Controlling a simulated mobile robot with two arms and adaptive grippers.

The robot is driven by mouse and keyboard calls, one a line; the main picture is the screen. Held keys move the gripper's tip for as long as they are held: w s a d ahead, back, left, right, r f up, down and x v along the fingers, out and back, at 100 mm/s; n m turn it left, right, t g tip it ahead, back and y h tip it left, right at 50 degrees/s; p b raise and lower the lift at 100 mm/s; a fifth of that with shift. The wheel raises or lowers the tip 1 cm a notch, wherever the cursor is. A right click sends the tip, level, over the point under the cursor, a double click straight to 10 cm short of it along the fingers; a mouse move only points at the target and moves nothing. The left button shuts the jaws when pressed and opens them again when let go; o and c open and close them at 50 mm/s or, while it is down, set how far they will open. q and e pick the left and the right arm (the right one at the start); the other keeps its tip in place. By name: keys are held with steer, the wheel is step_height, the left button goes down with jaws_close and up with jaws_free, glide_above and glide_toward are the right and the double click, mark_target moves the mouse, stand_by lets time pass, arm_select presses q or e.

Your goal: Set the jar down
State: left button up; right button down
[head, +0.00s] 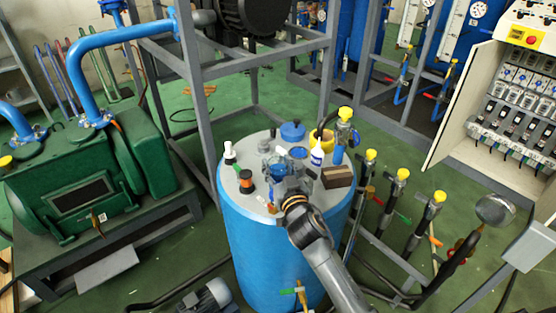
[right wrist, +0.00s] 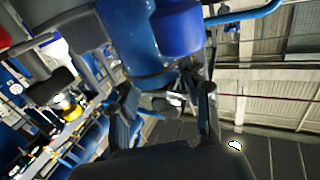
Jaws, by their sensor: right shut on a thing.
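My right gripper (head: 288,176) is over the top of the blue drum (head: 240,240), its arm coming in from below. It is shut on a jar with a blue top (head: 298,153), which the fingers partly hide. In the right wrist view the two dark fingers (right wrist: 165,105) reach toward a blue body (right wrist: 138,40), which appears to be the jar. I cannot tell whether the jar touches the drum top. My left gripper is not in view.
On the drum top stand an orange-and-black spool (head: 246,182), white bottles (head: 317,154), a blue round container (head: 292,132), a yellow roll (head: 325,140) and a brown block (head: 337,177). Yellow-capped valves (head: 402,174) stand to the right. A grey frame (head: 207,110) rises behind left.

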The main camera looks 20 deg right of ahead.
mark_target(281, 180)
steer(key=shift+f, duration=1.5)
steer(key=shift+b, duration=0.3)
steer(key=shift+f, duration=0.15)
steer(key=c, duration=0.6)
jaws_free()
steer(key=shift+c, duration=0.2)
